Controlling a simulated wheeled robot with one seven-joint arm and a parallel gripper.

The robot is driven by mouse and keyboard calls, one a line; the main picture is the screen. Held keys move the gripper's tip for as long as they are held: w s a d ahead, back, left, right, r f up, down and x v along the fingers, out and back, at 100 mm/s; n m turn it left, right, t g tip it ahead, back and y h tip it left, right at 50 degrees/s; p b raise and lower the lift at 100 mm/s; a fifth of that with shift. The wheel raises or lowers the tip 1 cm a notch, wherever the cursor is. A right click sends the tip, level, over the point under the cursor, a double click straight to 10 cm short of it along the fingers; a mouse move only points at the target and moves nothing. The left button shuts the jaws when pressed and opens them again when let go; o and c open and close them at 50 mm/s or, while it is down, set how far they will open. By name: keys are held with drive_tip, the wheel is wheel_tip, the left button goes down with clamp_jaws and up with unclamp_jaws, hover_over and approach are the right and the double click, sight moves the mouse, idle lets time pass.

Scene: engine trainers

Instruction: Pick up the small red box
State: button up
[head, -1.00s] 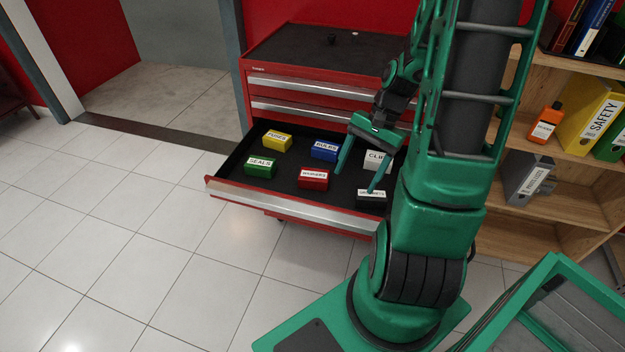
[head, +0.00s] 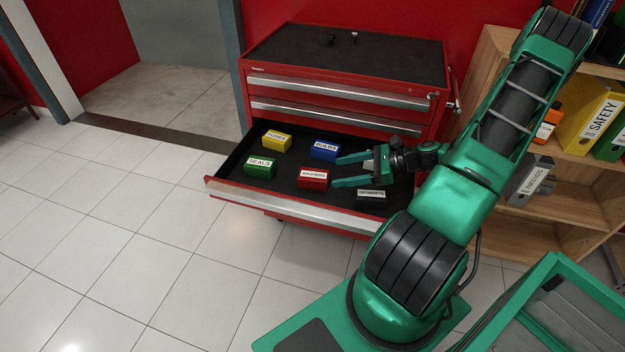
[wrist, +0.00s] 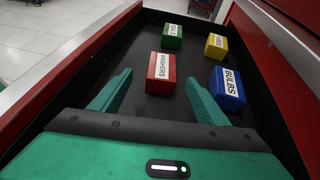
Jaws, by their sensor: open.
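The small red box (head: 313,178), labelled WASHERS, sits in the open bottom drawer (head: 290,211) of a red tool cabinet. It also shows in the wrist view (wrist: 161,73), a little beyond and between my fingertips. My gripper (head: 336,172) is open and empty, pointing left over the drawer, just right of the red box. In the wrist view the two green fingers (wrist: 160,88) are spread apart, and the box is not touched by either as far as I can see.
In the drawer are a blue box (head: 325,150), a yellow box (head: 276,141), a green box (head: 260,166) and a dark box (head: 371,194) close under my gripper. A wooden shelf (head: 575,156) stands at the right.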

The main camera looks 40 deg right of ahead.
sight(316, 174)
drive_tip(key=x, duration=0.5)
drive_tip(key=shift+w, duration=0.1)
drive_tip(key=shift+x, duration=2.7)
drive_tip(key=shift+w+d, duration=0.1)
drive_tip(key=shift+w, duration=0.1)
drive_tip(key=c, duration=1.2)
